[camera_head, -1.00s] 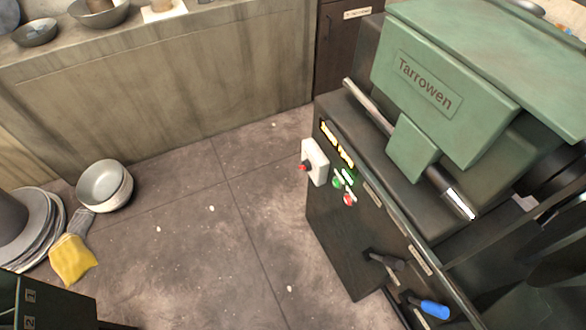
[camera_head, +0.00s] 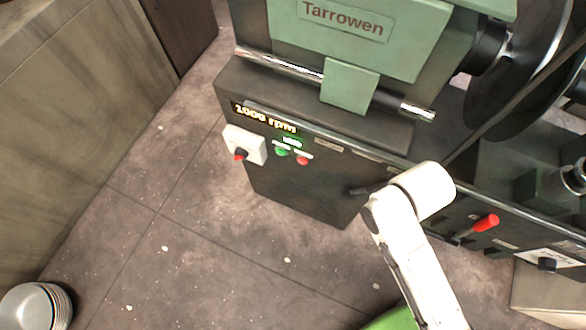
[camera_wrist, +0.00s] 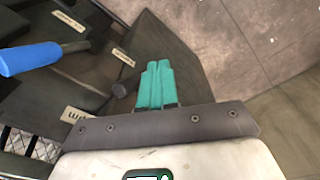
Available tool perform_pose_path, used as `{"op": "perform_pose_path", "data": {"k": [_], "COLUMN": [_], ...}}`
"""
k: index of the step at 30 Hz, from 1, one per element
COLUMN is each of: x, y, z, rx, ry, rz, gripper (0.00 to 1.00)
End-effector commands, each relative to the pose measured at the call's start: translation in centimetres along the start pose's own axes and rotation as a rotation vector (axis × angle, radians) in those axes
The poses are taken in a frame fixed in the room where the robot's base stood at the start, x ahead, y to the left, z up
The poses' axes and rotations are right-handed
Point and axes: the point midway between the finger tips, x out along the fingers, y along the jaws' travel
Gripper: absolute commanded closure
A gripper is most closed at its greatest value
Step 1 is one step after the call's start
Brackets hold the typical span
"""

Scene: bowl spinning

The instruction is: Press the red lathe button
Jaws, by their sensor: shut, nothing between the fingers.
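The red lathe button (camera_head: 303,161) is a small round button on the dark front panel of the lathe (camera_head: 340,150), just right of a green button (camera_head: 281,152). It is uncovered in the head view, and I cannot make it out in the wrist view. My white arm comes up from the bottom of the head view, right of and below the buttons. My gripper's fingers are hidden there. In the wrist view, my gripper (camera_wrist: 155,72) has its teal fingers together and empty, in front of the dark lathe body, near a black knob (camera_wrist: 122,88).
A lit display (camera_head: 265,118) reads 1000 rpm above the buttons. A white switch box (camera_head: 245,145) with a red knob is left of them. A red-handled lever (camera_head: 485,225) sticks out right of my arm. A blue handle (camera_wrist: 30,58) is at left in the wrist view.

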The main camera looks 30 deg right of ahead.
Motion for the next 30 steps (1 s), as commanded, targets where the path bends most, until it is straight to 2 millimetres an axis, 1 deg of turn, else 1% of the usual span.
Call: {"op": "perform_pose_path", "data": {"k": [2,5,6,8,9,10,12,14,15,17,18,20,22,24,27,30], "x": [1.3,4.2,5.6,8.0,9.4,10.5,12.4,13.6,14.2,15.0,15.3,15.5,15.5,15.3,14.8,14.4], "y": [-0.1,-0.1,-0.1,-0.3,-0.5,-0.8,-1.7,-2.8,-3.7,-5.4,-6.8,-9.1,-11.8,-14.4,-17.4,-19.2], "z": [-0.2,-0.9,-1.4,-2.2,-3.0,-3.5,-5.1,-6.6,-7.6,-9.0,-9.9,-11.1,-12.1,-12.7,-13.0,-13.1], "rx": [-0.042,-0.171,-0.250,-0.393,-0.502,-0.585,-0.785,-0.950,-1.058,-1.214,-1.311,-1.438,-1.556,-1.642,-1.715,-1.748], "ry": [-0.011,-0.046,-0.067,-0.108,-0.141,-0.168,-0.232,-0.292,-0.334,-0.401,-0.447,-0.520,-0.601,-0.677,-0.765,-0.820], "rz": [0.024,0.102,0.149,0.237,0.305,0.358,0.487,0.605,0.688,0.816,0.904,1.036,1.184,1.316,1.464,1.554], "gripper": [1.00,1.00,1.00,1.00,1.00,1.00,1.00,1.00,1.00,1.00,1.00,1.00,1.00,1.00,1.00,1.00]}}
